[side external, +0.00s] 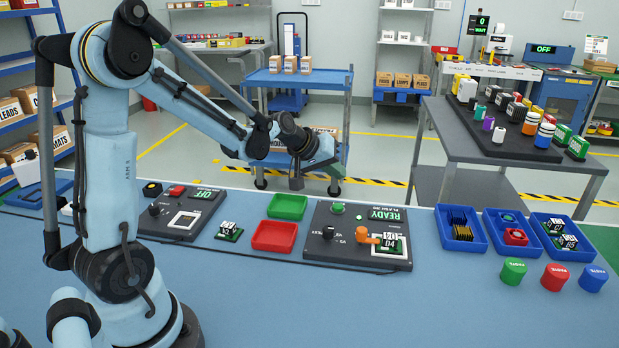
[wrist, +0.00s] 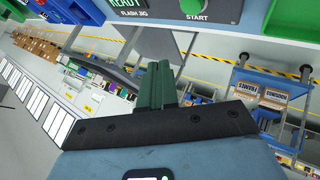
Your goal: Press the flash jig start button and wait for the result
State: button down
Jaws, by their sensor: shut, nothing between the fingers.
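The flash jig (side external: 330,255) is a dark panel on the blue bench with a lit green READY display (side external: 385,214). Its green start button (side external: 338,208) is at the back of the panel; the START button also shows at the top of the wrist view (wrist: 193,8). A board marked 04 (side external: 392,244) sits in the jig beside an orange clamp (side external: 366,237).
A second panel (side external: 180,216) with an OFF display stands to the left. A green tray (side external: 288,206) and a red tray (side external: 274,236) lie between the panels.

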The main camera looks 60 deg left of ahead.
aim_at(334, 206)
jog(key=shift+f, duration=2.9)
jog(key=shift+f, duration=0.1)
jog(key=shift+f, duration=0.35)
jog(key=shift+f, duration=0.4)
dwell(0.3)
jog(key=shift+r, duration=0.1)
dwell(0.4)
jog(key=shift+r, duration=0.75)
jog(key=shift+r, duration=2.5)
